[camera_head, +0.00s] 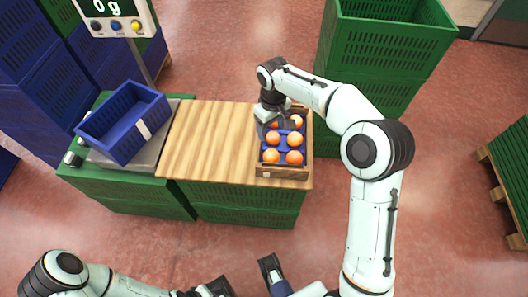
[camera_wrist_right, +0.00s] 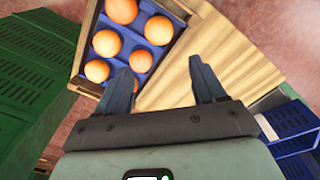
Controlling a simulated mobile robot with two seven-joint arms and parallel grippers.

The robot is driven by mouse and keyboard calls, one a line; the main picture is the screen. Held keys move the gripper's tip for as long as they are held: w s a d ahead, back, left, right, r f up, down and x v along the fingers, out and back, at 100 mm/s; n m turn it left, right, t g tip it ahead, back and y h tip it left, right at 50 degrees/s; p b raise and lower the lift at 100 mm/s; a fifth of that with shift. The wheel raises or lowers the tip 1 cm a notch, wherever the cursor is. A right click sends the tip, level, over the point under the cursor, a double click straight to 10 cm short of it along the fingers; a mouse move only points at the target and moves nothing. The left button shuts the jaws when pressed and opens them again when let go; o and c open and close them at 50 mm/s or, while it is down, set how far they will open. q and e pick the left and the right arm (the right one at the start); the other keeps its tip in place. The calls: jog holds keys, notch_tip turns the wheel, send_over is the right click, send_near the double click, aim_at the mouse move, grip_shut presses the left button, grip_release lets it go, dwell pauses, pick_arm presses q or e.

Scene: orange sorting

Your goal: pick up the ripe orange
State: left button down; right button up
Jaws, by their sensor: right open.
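Several oranges sit in a shallow wooden crate (camera_head: 283,172) with a blue insert, at the right end of the wooden tabletop. The front-right orange (camera_head: 294,157) and the middle-left orange (camera_head: 273,138) look deeper orange; the middle-right orange (camera_head: 295,138) looks paler. I cannot tell for sure which is ripe. My right gripper (camera_head: 272,128) is over the crate's back-left side, partly hiding the back oranges. In the right wrist view my right gripper (camera_wrist_right: 163,82) is open and empty, with bare wood between its fingers and oranges (camera_wrist_right: 140,61) to the left.
A blue crate (camera_head: 125,120) stands on a scale at the left of the wooden tabletop (camera_head: 207,142). The tabletop between is bare. Tall stacked green crates (camera_head: 385,45) stand behind and right of the orange crate. A scale display (camera_head: 115,12) reads 0 g.

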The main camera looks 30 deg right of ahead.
jog(key=f, duration=0.2)
jog(key=b, duration=0.2)
send_over(271, 153)
jog(key=f, duration=0.7)
jog(key=shift+w+f, duration=0.2)
jog(key=shift+s+d+f+b, duration=0.1)
jog(key=shift+f+b, duration=0.35)
jog(key=shift+f, duration=1.05)
jog(key=shift+s+f+b, duration=0.1)
jog(key=shift+f+b, duration=0.3)
jog(key=shift+f, duration=1.05)
pick_arm(q)
jog(key=w+a+f+t, duration=0.1)
jog(key=w+f, duration=0.3)
jog(key=f, duration=0.1)
jog(key=shift+w+a+t+y, duration=0.3)
jog(key=shift+w+a, duration=0.05)
pick_arm(e)
jog(key=c, duration=0.7)
jog(key=shift+c, duration=0.2)
